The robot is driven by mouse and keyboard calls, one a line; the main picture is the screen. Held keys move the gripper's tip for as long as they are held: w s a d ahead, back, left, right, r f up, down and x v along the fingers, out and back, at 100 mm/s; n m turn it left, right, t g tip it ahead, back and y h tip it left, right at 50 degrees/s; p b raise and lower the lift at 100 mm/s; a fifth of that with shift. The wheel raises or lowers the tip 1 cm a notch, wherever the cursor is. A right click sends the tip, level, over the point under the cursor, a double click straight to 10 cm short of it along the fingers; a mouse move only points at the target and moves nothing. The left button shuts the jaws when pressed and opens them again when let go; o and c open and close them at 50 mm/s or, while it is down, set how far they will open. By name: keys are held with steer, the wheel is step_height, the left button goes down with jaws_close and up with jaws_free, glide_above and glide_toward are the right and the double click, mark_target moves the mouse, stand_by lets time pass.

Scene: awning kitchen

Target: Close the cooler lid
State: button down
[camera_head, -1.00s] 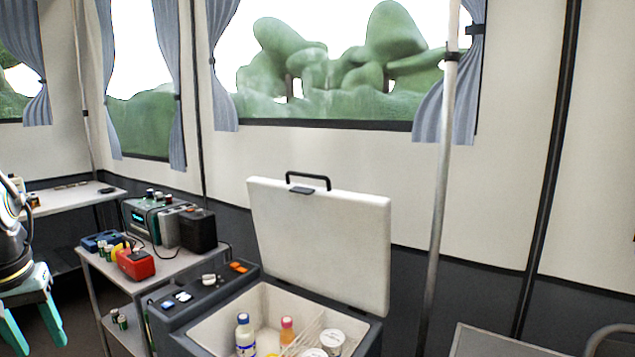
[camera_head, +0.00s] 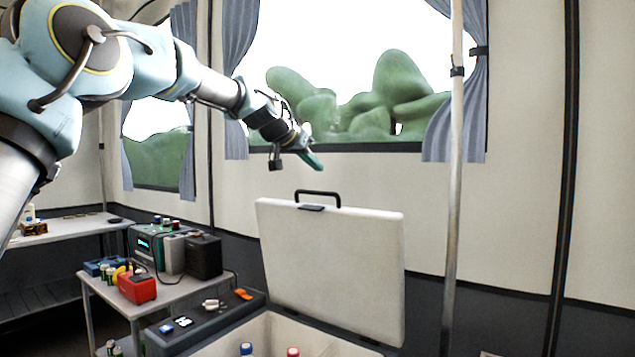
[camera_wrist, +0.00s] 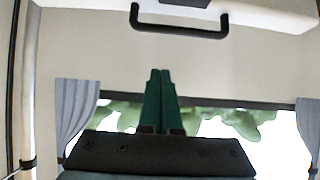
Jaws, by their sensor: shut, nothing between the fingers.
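The cooler (camera_head: 215,322) stands low in the head view, with its white lid (camera_head: 335,268) raised upright. A black handle (camera_head: 318,197) sits on the lid's top edge. Two bottle caps show inside the cooler; the rest of its inside is cut off by the frame. My gripper (camera_head: 316,162) is above the lid and handle, apart from them, in front of the window. In the wrist view my gripper's green fingers (camera_wrist: 158,100) are together and empty. The handle (camera_wrist: 178,28) and an edge of the lid (camera_wrist: 265,14) show at the top there.
A small table (camera_head: 180,290) left of the cooler holds a red box (camera_head: 137,287), a black box (camera_head: 204,257) and a radio-like device (camera_head: 147,243). A metal pole (camera_head: 453,200) stands right of the lid. The wall and window are behind the lid.

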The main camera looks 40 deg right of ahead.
steer(key=p, duration=0.3)
glide_above(327, 205)
steer(key=d, duration=0.2)
step_height(327, 205, down, 5)
steer(key=shift+w+a+f+b, duration=0.1)
steer(key=shift+a+b, duration=0.1)
steer(key=shift+a, duration=0.3)
steer(key=shift+w+a+f+b, duration=0.1)
steer(key=shift+a+b, duration=0.05)
steer(key=shift+a, duration=0.3)
steer(key=shift+s+a+f, duration=0.2)
steer(key=shift+a, duration=0.3)
steer(key=shift+s+a+f, duration=0.15)
steer(key=shift+a+f, duration=0.05)
steer(key=shift+a, duration=0.3)
steer(key=shift+f, duration=0.1)
